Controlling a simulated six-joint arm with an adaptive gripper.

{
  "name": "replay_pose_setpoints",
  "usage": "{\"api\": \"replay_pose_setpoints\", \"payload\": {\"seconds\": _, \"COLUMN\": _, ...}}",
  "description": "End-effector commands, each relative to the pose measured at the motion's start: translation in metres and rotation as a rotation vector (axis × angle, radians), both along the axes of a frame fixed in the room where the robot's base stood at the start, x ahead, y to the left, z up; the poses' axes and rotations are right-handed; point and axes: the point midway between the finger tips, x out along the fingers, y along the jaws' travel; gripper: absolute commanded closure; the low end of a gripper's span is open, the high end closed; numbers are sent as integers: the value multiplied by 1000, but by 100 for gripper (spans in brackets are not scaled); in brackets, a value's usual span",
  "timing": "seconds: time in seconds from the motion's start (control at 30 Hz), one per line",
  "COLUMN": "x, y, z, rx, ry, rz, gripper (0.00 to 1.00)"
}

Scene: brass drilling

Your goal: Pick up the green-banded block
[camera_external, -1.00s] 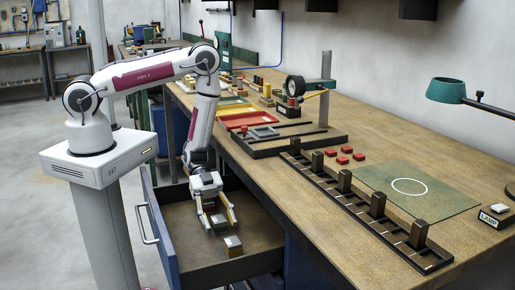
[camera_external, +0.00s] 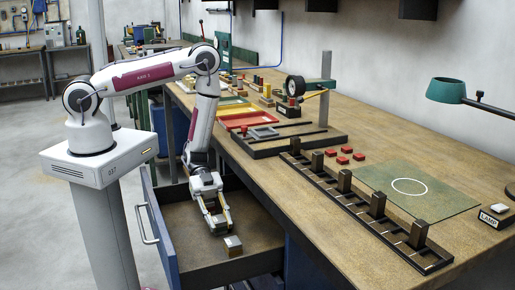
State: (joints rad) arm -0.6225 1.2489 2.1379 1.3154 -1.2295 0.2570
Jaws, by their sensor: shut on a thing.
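My gripper (camera_external: 218,227) points down into the open drawer. Its fingers are shut on a small block, which is mostly hidden between them. I cannot make out a green band on it at this size.
The drawer (camera_external: 195,272) has a blue front with a handle at left and low walls around my gripper. The bench edge is close on the right. On the bench are a long black rack (camera_external: 345,201), several red blocks (camera_external: 344,160) and a green mat (camera_external: 445,200).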

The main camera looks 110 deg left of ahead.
Motion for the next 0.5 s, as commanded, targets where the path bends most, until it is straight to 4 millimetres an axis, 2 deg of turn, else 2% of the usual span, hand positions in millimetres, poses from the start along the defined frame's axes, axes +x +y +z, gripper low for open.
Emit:
{"api": "replay_pose_setpoints", "payload": {"seconds": 0.27, "x": 1, "y": 0, "z": 4, "rx": 0, "ry": -3, "rz": 0, "gripper": 100}}
{"api": "replay_pose_setpoints", "payload": {"seconds": 0.5, "x": 1, "y": 0, "z": 16, "rx": 0, "ry": -2, "rz": 1, "gripper": 100}}
